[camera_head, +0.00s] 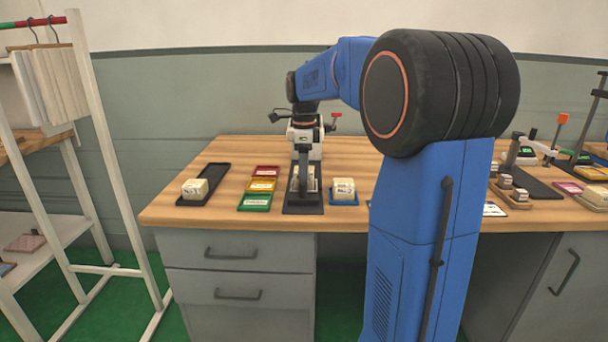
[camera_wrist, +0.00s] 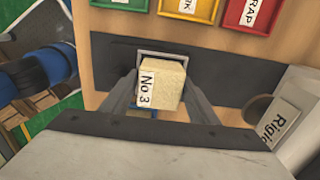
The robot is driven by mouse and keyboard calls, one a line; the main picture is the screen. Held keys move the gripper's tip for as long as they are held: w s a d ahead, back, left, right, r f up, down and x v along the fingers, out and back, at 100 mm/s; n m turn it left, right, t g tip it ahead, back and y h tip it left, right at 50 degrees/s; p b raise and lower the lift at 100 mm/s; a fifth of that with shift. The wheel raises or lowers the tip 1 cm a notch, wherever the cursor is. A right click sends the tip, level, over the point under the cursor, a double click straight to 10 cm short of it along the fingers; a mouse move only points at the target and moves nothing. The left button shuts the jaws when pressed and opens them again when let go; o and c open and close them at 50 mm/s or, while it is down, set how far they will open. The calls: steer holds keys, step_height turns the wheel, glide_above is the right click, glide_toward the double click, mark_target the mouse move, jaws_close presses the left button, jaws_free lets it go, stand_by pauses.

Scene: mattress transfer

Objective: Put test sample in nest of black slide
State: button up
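The test sample, a cream block (camera_wrist: 164,82) with a white "No 3" label, is between the two fingers of my gripper (camera_wrist: 162,92) in the wrist view. The fingers lie against its sides, so my gripper appears shut on it. The black slide (camera_wrist: 222,76) runs under it, and the grey rim of its nest (camera_wrist: 150,53) shows just beyond the block. Whether the block sits in the nest or just above it, I cannot tell. In the head view my gripper (camera_head: 303,187) points down over the black slide (camera_head: 303,209), partly hiding the block.
Red, yellow and green trays (camera_head: 254,207) lie left of the slide. Further left, a black tray (camera_head: 213,170) holds a labelled block (camera_head: 195,190). Close on the right, another labelled block (camera_head: 343,188) sits on a blue tray (camera_head: 344,202). My arm hides part of the table.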

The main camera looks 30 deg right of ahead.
steer(key=shift+r, duration=0.15)
step_height(320, 180, up, 12)
stand_by(0.5)
steer(key=s+a+f+n+t, duration=0.1)
steer(key=s+a+f+n, duration=0.4)
steer(key=s, duration=0.3)
steer(key=s+a+f+n+t, duration=0.1)
steer(key=s+a+f+n, duration=0.1)
steer(key=s+a+n, duration=0.4)
steer(key=s+a+f+n+t, duration=0.1)
steer(key=s+a+f+n, duration=0.1)
steer(key=s+f+n, duration=0.5)
steer(key=s+a+f+n+t, duration=0.1)
steer(key=s+a+f+n, duration=0.1)
steer(key=s+f+n, duration=0.4)
steer(key=s+f, duration=0.2)
steer(key=s, duration=0.1)
steer(key=shift+a+f+n+t, duration=0.15)
steer(key=shift+a+n+t, duration=0.25)
